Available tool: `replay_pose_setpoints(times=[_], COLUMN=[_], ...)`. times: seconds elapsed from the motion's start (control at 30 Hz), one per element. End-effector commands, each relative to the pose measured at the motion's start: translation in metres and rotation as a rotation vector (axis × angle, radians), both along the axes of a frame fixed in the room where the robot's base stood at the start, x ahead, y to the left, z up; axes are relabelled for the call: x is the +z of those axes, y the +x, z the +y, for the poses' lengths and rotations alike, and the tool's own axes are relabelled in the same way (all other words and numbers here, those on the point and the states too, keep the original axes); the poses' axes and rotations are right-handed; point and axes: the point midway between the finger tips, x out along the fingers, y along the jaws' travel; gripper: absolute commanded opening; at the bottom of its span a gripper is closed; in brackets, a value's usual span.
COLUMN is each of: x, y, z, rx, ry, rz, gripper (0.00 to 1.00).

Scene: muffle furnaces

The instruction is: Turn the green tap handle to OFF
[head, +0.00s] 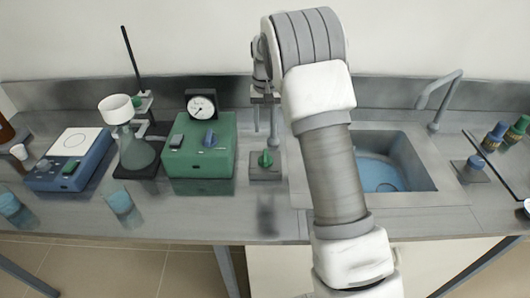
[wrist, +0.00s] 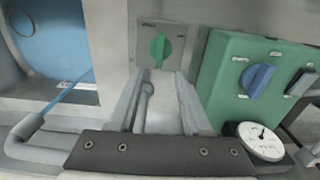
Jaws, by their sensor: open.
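The green tap handle (head: 265,158) sits on a small grey plate (head: 257,174) on the bench, between the green box and the sink. In the wrist view the handle (wrist: 158,50) is upright in the picture, on its plate between small marks too blurred to read. My gripper (head: 265,98) is above and behind the handle in the head view, partly hidden by my arm. In the wrist view my gripper (wrist: 160,98) is open, its fingers spread below the handle in the picture. A thin grey pipe (wrist: 146,98) shows between them. The gripper appears apart from the handle.
The green box (head: 200,150) with a blue knob and round gauge (head: 201,107) stands left of the handle. The sink (head: 432,187) and its faucet (head: 437,103) are right. A flask (head: 136,152) and blue device (head: 62,172) are further left. The bench front is clear below the handle.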

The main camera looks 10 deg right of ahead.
Motion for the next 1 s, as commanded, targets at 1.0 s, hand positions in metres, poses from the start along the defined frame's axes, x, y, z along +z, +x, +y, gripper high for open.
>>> replay_pose_setpoints(times=[1.0], x=[-0.118], y=[0.000], z=[0.000], rx=[0.000], ry=[0.001], rz=[-0.001], gripper=[0.47])
